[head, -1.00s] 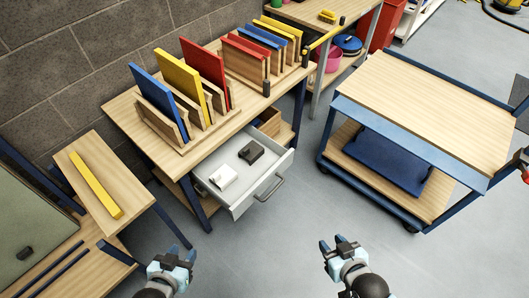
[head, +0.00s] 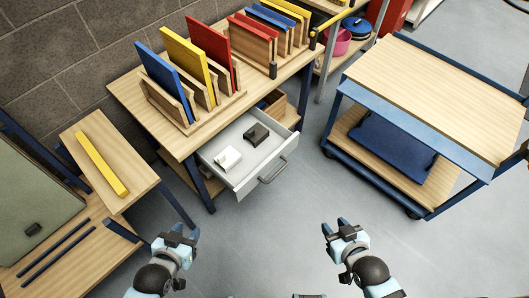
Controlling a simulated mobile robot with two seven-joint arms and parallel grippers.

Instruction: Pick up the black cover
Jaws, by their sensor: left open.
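The black cover (head: 257,133) is a small dark block lying in the open drawer (head: 238,183) under the wooden workbench. A similar white block (head: 228,158) lies in the drawer in front of it, to the left. My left gripper (head: 180,232) is open and empty above the floor, below and left of the drawer. My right gripper (head: 334,227) is above the floor, below and right of the drawer. Its fingers look apart with nothing between them. Both grippers are well away from the black cover.
The workbench (head: 133,98) carries wooden racks with blue, yellow and red panels. A blue-framed cart (head: 440,80) stands at the right. A small side table (head: 75,131) with a yellow bar (head: 101,164) is at the left. The floor (head: 270,225) in front of the drawer is clear.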

